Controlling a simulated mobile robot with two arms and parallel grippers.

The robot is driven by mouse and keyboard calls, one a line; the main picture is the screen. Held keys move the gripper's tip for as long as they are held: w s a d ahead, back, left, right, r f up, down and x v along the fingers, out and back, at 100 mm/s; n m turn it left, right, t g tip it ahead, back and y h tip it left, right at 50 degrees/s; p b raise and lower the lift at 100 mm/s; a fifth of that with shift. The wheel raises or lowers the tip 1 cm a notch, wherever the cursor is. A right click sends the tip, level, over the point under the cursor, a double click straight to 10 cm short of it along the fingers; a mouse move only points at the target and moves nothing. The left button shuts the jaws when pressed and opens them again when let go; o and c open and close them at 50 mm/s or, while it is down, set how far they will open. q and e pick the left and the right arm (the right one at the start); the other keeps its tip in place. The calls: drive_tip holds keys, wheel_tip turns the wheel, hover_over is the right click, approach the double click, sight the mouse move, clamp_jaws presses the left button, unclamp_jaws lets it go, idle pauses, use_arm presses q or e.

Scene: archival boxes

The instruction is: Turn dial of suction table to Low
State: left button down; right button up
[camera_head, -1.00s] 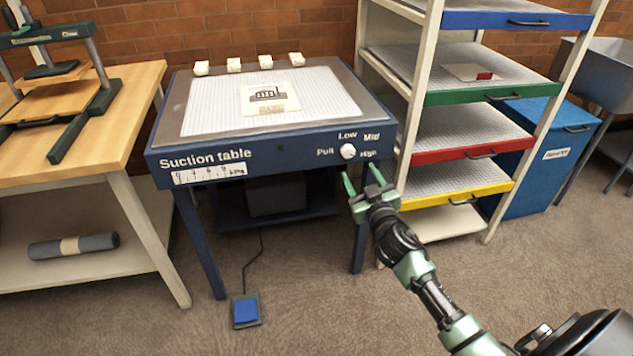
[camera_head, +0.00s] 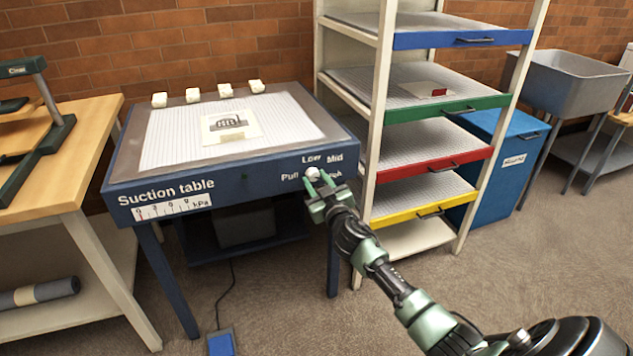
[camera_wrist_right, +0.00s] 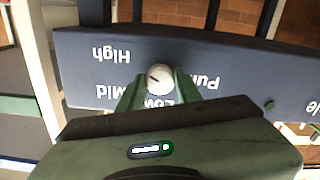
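The suction table (camera_head: 112,190) is a blue table with a white perforated top. Its white round dial (camera_head: 312,173) sits on the front panel at the right, among the labels Pull, Low, Mid and High. My right gripper (camera_head: 318,185) is at the dial and partly covers the High label. In the right wrist view the dial (camera_wrist_right: 160,78) appears between the two green fingertips (camera_wrist_right: 160,82), which are spread; contact is hard to tell. A short dark mark shows on the dial's left side in that upside-down view. My left gripper is not in view.
A gauge strip (camera_head: 172,207) marked kPa is on the front panel. A printed sheet (camera_head: 230,127) and several white blocks (camera_head: 225,90) lie on top. A drawer rack (camera_head: 385,120) stands close on the right. A blue pedal (camera_head: 221,343) is on the floor.

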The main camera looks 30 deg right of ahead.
clamp_jaws()
